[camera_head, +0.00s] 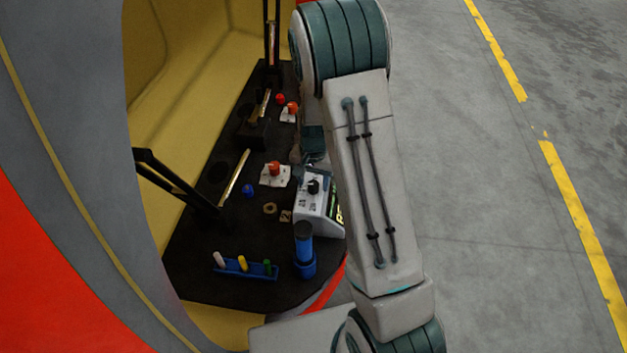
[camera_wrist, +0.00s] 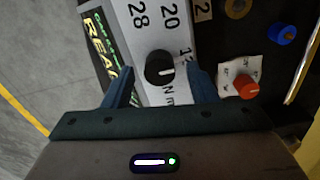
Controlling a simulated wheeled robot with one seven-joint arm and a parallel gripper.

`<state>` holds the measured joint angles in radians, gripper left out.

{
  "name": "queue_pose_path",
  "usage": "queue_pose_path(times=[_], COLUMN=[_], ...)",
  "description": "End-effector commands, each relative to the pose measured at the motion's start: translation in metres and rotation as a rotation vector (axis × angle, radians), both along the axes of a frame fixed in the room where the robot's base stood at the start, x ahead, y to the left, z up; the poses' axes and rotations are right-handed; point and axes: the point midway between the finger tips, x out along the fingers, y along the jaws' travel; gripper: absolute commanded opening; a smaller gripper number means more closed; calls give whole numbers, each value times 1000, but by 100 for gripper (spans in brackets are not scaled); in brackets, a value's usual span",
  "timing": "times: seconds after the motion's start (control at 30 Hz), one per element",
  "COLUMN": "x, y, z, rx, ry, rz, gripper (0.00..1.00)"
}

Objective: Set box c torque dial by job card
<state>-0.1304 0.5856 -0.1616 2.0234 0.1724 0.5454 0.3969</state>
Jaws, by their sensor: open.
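A white box with a black dial stands at the near right of the dark bench in the head view (camera_head: 315,208). In the wrist view the box face (camera_wrist: 138,45) shows 28, 20, a partly hidden 12 and "N m". The round black dial (camera_wrist: 159,70) has a white pointer mark toward the picture's right, close to the 12. My gripper (camera_wrist: 160,75) is open, one finger on each side of the dial; whether either touches it I cannot tell. In the head view my arm hides most of the gripper. I cannot make out a job card.
An orange knob on a white plate (camera_wrist: 246,84), a blue knob (camera_wrist: 282,33) and a brass ring (camera_wrist: 237,7) lie beside the box. A blue rack with coloured pegs (camera_head: 246,268) and a blue cylinder (camera_head: 304,250) stand at the bench's near end.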

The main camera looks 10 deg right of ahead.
Motion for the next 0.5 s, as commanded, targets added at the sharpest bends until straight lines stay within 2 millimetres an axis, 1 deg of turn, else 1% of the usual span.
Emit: queue_pose_path(times=[0.13, 0.37, 0.47, 0.5], x=[0, 0, 0, 0], y=[0, 0, 0, 0], z=[-6, -6, -6, -6], rx=[0, -1, -1, -1], ry=[0, -1, -1, -1], rz=[-1, 0, 0, 0], gripper=[52, 52, 27, 16])
